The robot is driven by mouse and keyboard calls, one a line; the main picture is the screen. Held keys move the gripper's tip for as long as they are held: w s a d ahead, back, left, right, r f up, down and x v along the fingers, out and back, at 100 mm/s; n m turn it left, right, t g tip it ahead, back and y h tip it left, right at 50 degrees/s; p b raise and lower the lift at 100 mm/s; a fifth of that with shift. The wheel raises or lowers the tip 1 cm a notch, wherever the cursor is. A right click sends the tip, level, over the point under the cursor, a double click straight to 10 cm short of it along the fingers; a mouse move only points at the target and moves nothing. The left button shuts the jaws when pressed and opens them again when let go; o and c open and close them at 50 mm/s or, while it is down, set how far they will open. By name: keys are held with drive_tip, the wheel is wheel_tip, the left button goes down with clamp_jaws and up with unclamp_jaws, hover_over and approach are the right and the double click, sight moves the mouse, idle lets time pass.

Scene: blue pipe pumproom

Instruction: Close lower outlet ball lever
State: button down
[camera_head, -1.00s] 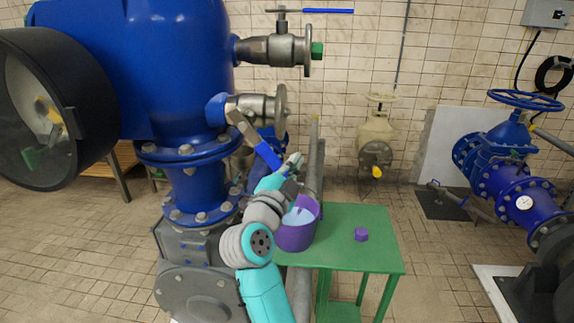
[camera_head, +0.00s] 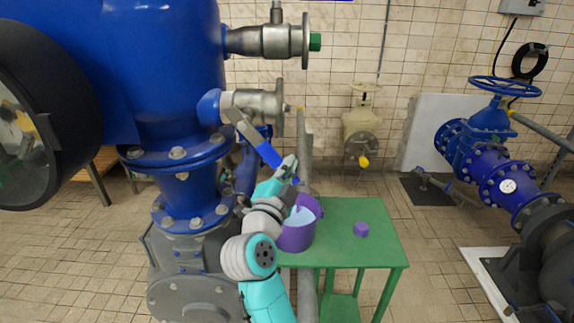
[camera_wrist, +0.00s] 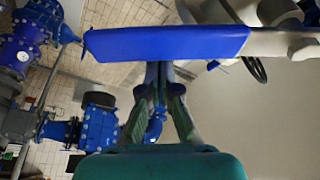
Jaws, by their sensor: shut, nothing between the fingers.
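The lower outlet ball valve (camera_head: 256,104) is a grey metal body with a round flange, on the side of the blue vessel. Its lever (camera_head: 243,127) slopes down to the right and ends in a blue grip (camera_head: 268,154). My gripper (camera_head: 290,166) is beside the lower end of the blue grip. In the wrist view the blue grip (camera_wrist: 165,42) lies across the top, and my gripper's fingers (camera_wrist: 160,72) are together just below its edge. The gripper is shut and empty. Whether the fingertips touch the grip cannot be told.
The upper outlet valve (camera_head: 272,40) with a green plug is above. A vertical grey pipe (camera_head: 304,160) stands close behind my gripper.

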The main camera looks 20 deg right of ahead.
drive_tip(key=w+a+f+m+g, duration=0.2)
drive_tip(key=a+f+m, duration=0.2)
drive_tip(key=a+m, duration=0.2)
drive_tip(key=shift+w+a+m, duration=0.2)
drive_tip(key=shift+a+m, duration=0.1)
drive_tip(key=shift+a, duration=0.45)
idle(0.6)
